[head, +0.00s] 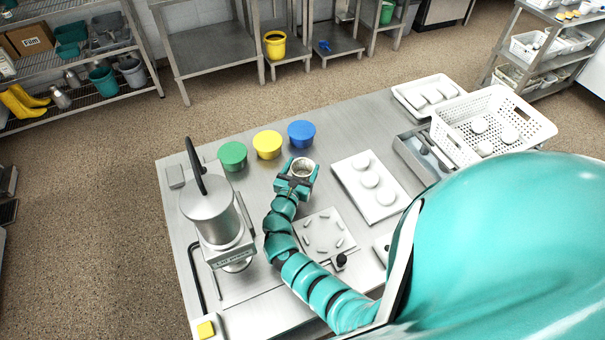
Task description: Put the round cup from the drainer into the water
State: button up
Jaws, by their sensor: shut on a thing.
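My gripper (297,178) is over the middle of the steel table, just in front of the blue tub. It is shut on a small round cup (303,167) with a pale rim and a greyish inside. The jaws hide part of the cup. A white perforated basket (542,132), which looks like the drainer, stands at the table's right end with several white round pieces in it. I cannot make out which container holds water.
Green (232,154), yellow (267,143) and blue (301,132) tubs stand in a row behind my gripper. A tall metal machine (210,212) stands at left. A white tray (350,186) with round pieces and a square plate (325,216) lie to the right.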

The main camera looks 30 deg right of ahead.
aim_at(303, 173)
jog(key=shift+f, duration=1.85)
jog(key=shift+f, duration=0.15)
jog(key=o, duration=0.9)
jog(key=shift+o, duration=0.2)
